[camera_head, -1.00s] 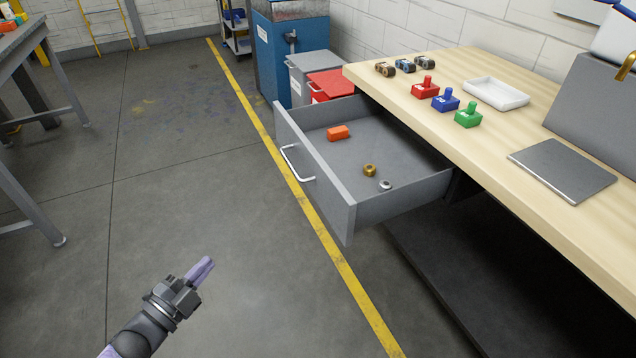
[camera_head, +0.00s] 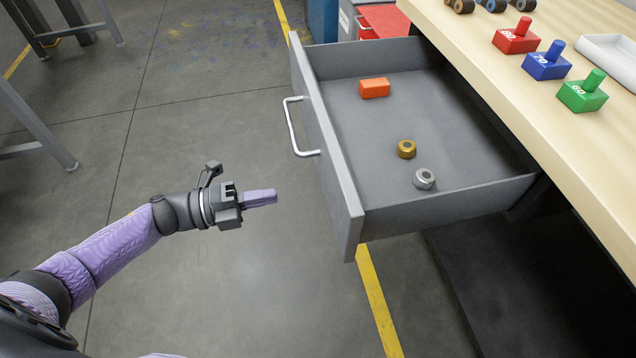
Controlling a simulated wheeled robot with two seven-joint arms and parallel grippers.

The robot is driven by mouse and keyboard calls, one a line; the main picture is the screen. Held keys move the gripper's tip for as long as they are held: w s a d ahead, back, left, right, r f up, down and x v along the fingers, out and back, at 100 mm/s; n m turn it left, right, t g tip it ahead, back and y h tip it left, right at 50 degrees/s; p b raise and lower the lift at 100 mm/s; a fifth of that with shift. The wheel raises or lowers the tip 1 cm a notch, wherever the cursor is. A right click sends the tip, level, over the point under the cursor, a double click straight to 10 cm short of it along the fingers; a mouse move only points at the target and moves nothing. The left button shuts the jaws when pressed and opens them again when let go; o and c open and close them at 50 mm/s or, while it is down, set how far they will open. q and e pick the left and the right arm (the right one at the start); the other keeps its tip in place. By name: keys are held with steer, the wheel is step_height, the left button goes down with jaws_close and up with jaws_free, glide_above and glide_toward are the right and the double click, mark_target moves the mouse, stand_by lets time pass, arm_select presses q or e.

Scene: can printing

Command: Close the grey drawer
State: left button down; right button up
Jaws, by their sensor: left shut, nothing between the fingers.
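The grey drawer (camera_head: 335,165) is pulled far out from under the wooden bench top, with its front panel facing left. Its white bar handle (camera_head: 293,130) is on that panel. Inside the drawer lie an orange block (camera_head: 374,88), a brass-coloured nut (camera_head: 406,149) and a silver nut (camera_head: 424,179). My left gripper (camera_head: 272,197) is shut and empty. It points right toward the drawer front, below the handle in the picture, with a gap between fingertips and panel. My right gripper is not in view.
The bench top (camera_head: 480,60) holds red (camera_head: 516,40), blue (camera_head: 547,65) and green (camera_head: 582,96) stamp-like blocks, a white tray (camera_head: 612,55) and small rollers at the back. A red bin (camera_head: 383,20) stands behind the drawer.

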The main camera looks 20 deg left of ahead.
mark_target(328, 185)
arm_select(q)
steer(key=b+x, duration=0.1)
steer(key=x, duration=0.6)
steer(key=shift+w+d+f, duration=0.1)
steer(key=shift+w+d, duration=0.15)
steer(key=shift+d, duration=0.05)
steer(key=shift+w+d, duration=0.2)
steer(key=shift+d, duration=0.15)
steer(key=shift+w, duration=0.1)
